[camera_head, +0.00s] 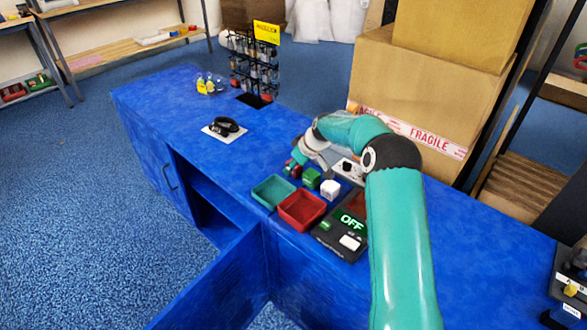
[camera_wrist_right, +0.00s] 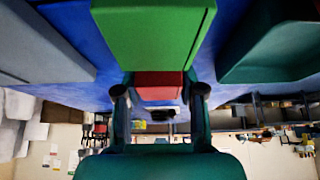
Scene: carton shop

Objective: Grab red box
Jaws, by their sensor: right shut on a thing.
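The red box is small and mostly covered by my right gripper (camera_head: 294,167) in the head view. In the right wrist view the red box (camera_wrist_right: 158,86) sits between the two fingers of my right gripper (camera_wrist_right: 160,92), which is shut on it. A green box (camera_wrist_right: 150,35) is close beside it and hides part of it. The green box (camera_head: 311,178) and a white box (camera_head: 330,189) stand beside my right gripper on the blue counter (camera_head: 200,165). I cannot tell whether the red box touches the counter. My left gripper is not in view.
A green tray (camera_head: 273,191) and a red tray (camera_head: 302,210) lie in front of the boxes. A black panel with a lit OFF display (camera_head: 352,223) is right of them. A black item on a white card (camera_head: 224,127) and a display rack (camera_head: 254,68) stand farther left.

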